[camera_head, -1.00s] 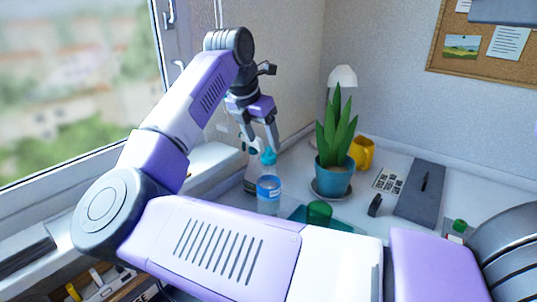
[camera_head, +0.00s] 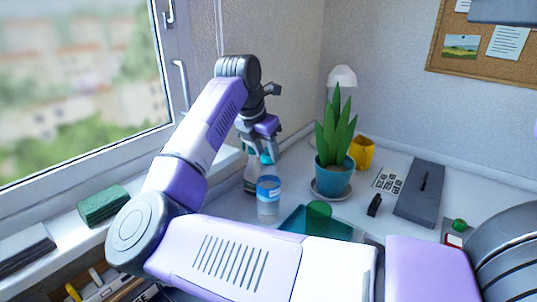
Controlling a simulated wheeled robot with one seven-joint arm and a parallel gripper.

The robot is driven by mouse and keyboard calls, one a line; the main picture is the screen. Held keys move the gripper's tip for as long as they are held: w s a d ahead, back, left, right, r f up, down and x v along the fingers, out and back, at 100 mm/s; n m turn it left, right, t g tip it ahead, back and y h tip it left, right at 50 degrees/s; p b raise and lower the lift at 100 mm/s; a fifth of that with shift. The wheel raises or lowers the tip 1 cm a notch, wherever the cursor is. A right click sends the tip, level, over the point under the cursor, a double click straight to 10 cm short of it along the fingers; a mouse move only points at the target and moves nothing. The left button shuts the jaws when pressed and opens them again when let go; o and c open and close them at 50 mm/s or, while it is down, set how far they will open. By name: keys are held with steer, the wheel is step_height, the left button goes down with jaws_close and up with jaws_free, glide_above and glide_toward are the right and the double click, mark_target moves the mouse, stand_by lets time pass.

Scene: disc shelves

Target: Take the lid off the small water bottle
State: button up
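The small water bottle (camera_head: 268,204) stands upright on the white desk, clear with a blue and white label. A turquoise lid (camera_head: 266,159) shows just above it; I cannot tell whether it sits on the bottle's neck. My gripper (camera_head: 259,156) points down over the bottle, its fingertips at the height of the lid and overlapping it in the picture. The fingers partly hide the lid, and whether they touch or squeeze it is unclear.
A clear conical vessel (camera_head: 250,178) stands close behind the bottle. A potted plant (camera_head: 333,180), a yellow mug (camera_head: 362,153) and a teal tray (camera_head: 334,227) with a green cylinder (camera_head: 318,214) are to the right. A green box (camera_head: 103,204) lies on the sill at left.

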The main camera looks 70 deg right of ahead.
steer(key=shift+c, duration=0.7)
steer(key=shift+r, duration=0.1)
